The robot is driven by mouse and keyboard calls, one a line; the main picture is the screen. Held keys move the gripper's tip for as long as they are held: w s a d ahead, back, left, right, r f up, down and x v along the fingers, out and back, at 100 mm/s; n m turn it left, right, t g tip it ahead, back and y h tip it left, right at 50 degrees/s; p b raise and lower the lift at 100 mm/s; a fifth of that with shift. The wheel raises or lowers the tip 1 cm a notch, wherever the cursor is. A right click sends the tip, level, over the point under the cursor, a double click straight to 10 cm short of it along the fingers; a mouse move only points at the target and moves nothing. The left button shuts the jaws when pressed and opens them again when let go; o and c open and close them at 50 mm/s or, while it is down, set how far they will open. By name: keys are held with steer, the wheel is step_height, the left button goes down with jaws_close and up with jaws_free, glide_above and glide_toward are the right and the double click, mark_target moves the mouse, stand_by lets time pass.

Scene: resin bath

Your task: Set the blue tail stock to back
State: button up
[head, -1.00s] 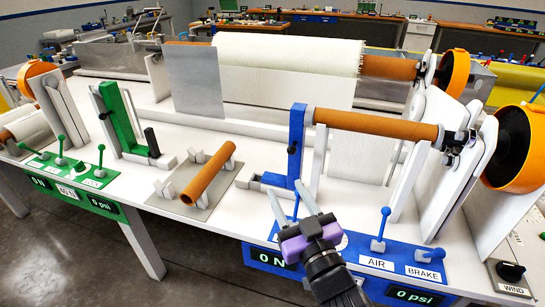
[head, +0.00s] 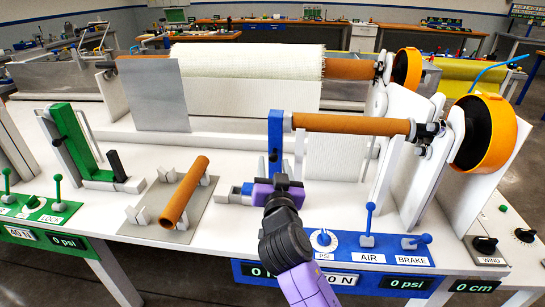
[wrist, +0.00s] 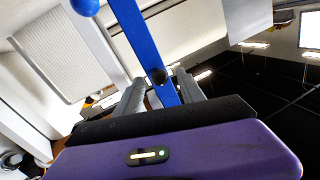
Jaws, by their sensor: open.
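The blue tail stock (head: 275,132) is an upright blue post at the left end of the brown roll (head: 350,123) on the right side of the bench. In the wrist view, the blue post (wrist: 143,40) runs between the two grey fingers of my open gripper (wrist: 160,88). I cannot tell whether a finger touches it. A blue ball (wrist: 86,6) shows at the top left.
A loose brown tube (head: 184,190) rests on a plate to the left. The green tail stock (head: 70,140) stands farther left.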

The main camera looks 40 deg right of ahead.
mark_target(274, 161)
steer(key=shift+x, duration=1.7)
jaws_close()
